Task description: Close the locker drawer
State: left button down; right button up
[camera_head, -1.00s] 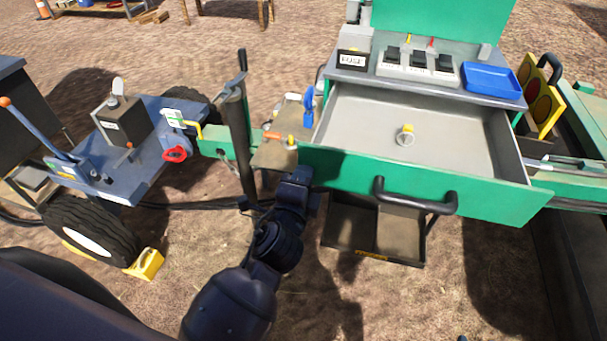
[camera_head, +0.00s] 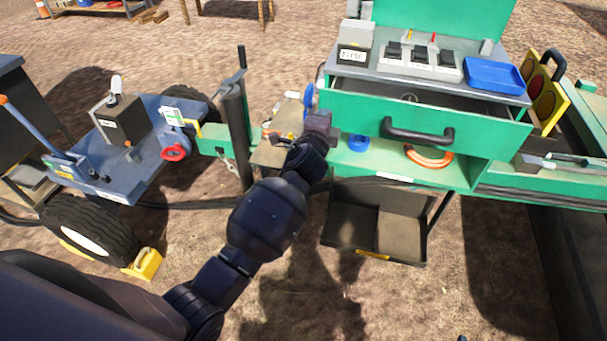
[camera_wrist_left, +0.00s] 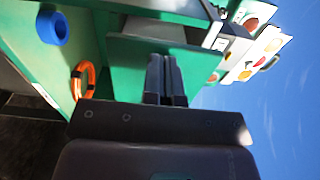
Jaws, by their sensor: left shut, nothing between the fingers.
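The locker drawer (camera_head: 465,134) is green with a black bar handle (camera_head: 418,134). In the head view it stands partly open, with a narrow strip of its grey inside showing behind the front. In the left wrist view the green drawer front (camera_wrist_left: 130,62) lies close before my fingers. My left gripper (camera_head: 322,122) is at the left end of the drawer front. Its two fingers (camera_wrist_left: 166,78) are together with nothing between them, and appear to be at or against the drawer front; exact contact is hard to tell. My right gripper is not in view.
A shelf below the drawer holds an orange ring (camera_head: 428,160) and a blue ring (camera_head: 359,143). A dark open tray (camera_head: 375,254) hangs lower. A blue tray (camera_head: 495,75) sits on top. A dark post (camera_head: 237,130) stands left of my arm.

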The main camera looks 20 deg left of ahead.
pick_arm(q)
jog(key=w+b, duration=0.1)
jog(key=w, duration=0.4)
jog(key=shift+w+a+f, duration=0.1)
jog(key=shift+w, duration=0.3)
jog(key=shift+b, duration=0.3)
jog(key=shift+r, duration=0.25)
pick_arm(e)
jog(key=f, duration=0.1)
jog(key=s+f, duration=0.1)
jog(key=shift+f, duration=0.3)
pick_arm(q)
jog(key=shift+r, duration=0.2)
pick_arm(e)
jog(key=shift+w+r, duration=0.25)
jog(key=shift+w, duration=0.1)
pick_arm(q)
jog(key=shift+a, duration=0.1)
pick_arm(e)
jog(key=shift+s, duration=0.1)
